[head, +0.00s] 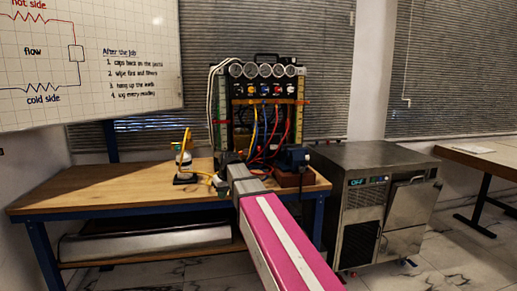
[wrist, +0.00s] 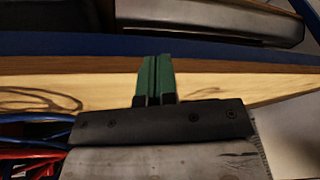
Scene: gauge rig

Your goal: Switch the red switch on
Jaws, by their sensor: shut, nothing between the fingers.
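I cannot make out a red switch for certain in either view. The gauge rig (head: 303,118) stands on the workbench in the head view, with several round gauges above a row of small coloured knobs, one of them red (head: 277,90). Red, blue and yellow hoses hang below. My arm reaches from the lower right to the bench in front of the rig and hides part of it. In the wrist view my gripper (wrist: 157,62) has its green fingers shut together, with nothing between them, over the wooden bench edge.
The wooden workbench (head: 100,195) has free room at left. A small stand with a yellow-topped device (head: 185,160) is left of the rig, a blue pump (head: 292,157) right. A steel machine (head: 365,190) stands beside the bench. A metallic case (head: 145,241) lies below.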

